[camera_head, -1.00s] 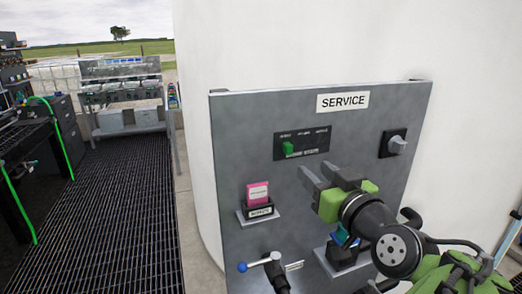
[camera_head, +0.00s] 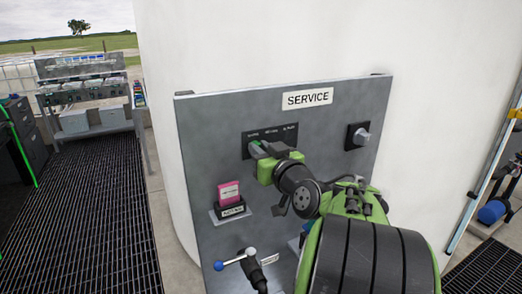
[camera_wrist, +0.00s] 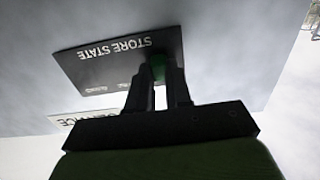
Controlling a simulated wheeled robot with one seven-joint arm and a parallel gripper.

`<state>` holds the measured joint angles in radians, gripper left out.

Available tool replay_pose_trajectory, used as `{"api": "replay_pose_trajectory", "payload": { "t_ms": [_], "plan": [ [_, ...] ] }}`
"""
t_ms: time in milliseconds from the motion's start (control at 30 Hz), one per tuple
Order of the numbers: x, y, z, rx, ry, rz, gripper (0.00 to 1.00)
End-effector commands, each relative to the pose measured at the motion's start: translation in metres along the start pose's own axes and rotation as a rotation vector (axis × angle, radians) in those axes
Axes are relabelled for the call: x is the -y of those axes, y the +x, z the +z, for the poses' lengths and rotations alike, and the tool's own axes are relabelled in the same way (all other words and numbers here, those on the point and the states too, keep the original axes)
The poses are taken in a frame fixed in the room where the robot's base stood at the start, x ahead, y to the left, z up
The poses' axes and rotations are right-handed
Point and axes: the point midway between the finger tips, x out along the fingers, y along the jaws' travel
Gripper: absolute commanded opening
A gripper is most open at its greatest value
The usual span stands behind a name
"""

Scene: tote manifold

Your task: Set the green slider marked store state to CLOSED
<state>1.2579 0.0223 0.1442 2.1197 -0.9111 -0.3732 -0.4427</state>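The green slider (camera_head: 255,146) sits at the left end of a black plate (camera_head: 290,134) on the grey service panel. In the upside-down wrist view, the plate (camera_wrist: 105,65) reads STORE STATE, and the green slider (camera_wrist: 158,68) is between my fingertips. My gripper (camera_head: 263,150) is at the plate, its two fingers on either side of the slider and close together. In the wrist view my gripper (camera_wrist: 159,80) appears shut on it. The fingers and gripper body hide the plate's lower edge in the head view.
The panel (camera_head: 205,150) also carries a SERVICE sign (camera_head: 307,98), a grey rotary knob (camera_head: 361,137) at right, a pink card in a holder (camera_head: 230,192) at lower left, and a blue-ended lever (camera_head: 240,258) below. A white tank wall (camera_head: 300,40) stands behind.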

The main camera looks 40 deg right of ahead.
Motion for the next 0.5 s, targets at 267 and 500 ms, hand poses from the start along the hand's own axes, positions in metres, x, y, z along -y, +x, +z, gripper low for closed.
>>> {"api": "replay_pose_trajectory", "payload": {
  "t_ms": [267,500],
  "plan": [
    [0.0,0.0,0.0,0.0,0.0,0.0,0.0],
    [-0.017,0.001,0.002,-0.003,0.001,0.003,0.0]
  ]
}}
